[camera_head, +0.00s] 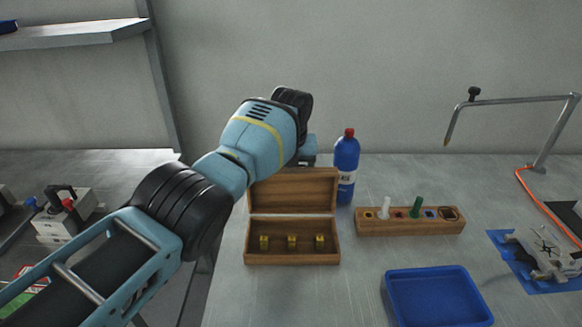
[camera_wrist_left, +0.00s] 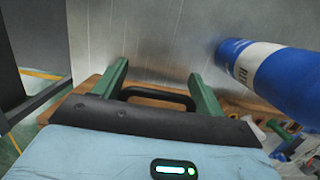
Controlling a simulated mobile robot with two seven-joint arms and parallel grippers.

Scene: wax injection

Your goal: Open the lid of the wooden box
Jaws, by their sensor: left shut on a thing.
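The wooden box (camera_head: 291,257) stands on the table in the head view, with several small gold pieces in a row inside. Its lid (camera_head: 293,190) is raised at the back, inner side facing me. In the left wrist view, the green fingers of my left gripper (camera_wrist_left: 162,80) are at the two ends of a black handle (camera_wrist_left: 158,92), shut on it. Wood of the lid (camera_wrist_left: 88,84) shows beside it. In the head view, my left arm reaches over the box from the left, and the fingers are hidden. My right gripper is in neither view.
A blue bottle (camera_head: 347,168) with a red cap stands close to the right of the lid. A wooden holder (camera_head: 410,227) with small tools and a blue tray (camera_head: 438,296) are farther right. The table in front of the box is clear.

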